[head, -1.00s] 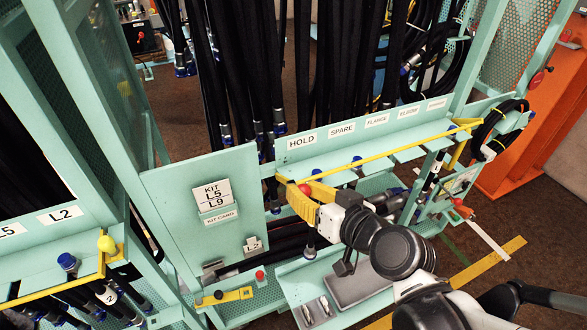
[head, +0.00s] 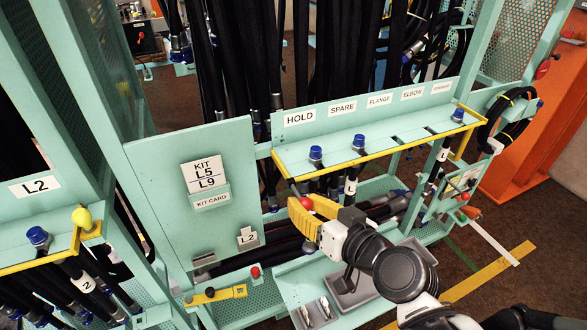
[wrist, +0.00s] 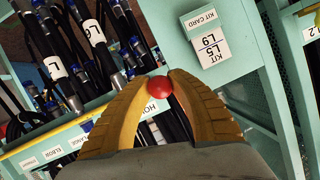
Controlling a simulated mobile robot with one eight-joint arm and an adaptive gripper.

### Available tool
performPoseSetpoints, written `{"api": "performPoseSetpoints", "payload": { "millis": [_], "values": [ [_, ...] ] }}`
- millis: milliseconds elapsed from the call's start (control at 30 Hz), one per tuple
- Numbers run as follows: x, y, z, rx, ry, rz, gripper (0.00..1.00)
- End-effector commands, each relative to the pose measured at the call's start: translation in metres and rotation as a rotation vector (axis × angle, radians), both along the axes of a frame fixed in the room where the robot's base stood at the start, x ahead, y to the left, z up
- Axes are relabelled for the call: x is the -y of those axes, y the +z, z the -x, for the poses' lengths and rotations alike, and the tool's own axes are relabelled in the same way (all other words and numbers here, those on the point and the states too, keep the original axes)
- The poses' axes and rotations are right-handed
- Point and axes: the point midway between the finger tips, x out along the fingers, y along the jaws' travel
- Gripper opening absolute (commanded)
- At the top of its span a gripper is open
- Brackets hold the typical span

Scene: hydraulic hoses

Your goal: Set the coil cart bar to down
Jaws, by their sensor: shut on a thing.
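The yellow bar (head: 375,155) runs along the front edge of the teal shelf (head: 330,143) under the HOLD, SPARE, FLANGE and ELBOW labels. It sits low, below the blue hose caps. A red ball knob (head: 306,203) is just below the bar's left end. My gripper (head: 314,209) has its yellow fingers shut on this knob. The wrist view shows the red knob (wrist: 159,88) pinched between the fingertips of my gripper (wrist: 160,82). How the knob joins the bar is hidden by the fingers.
A teal panel with a KIT L5 L9 card (head: 206,173) stands left of my gripper. Blue-capped hoses (head: 316,154) stand in the shelf. A left rack has a yellow ball knob (head: 82,217). A grey tray (head: 352,292) lies below my gripper. Black hoses hang behind.

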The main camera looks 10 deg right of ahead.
Motion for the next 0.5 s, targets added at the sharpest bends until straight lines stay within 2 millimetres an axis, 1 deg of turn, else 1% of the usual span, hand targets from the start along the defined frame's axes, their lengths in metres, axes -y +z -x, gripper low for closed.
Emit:
{"api": "performPoseSetpoints", "payload": {
  "millis": [100, 467, 500],
  "values": [
    [-0.0001, -0.0037, 0.0013, -0.002, 0.001, 0.003, 0.0],
    [-0.0003, -0.0053, 0.0025, -0.004, 0.004, 0.005, 0.0],
    [-0.0004, -0.0054, 0.0027, -0.004, 0.004, 0.005, 0.25]
  ]
}}
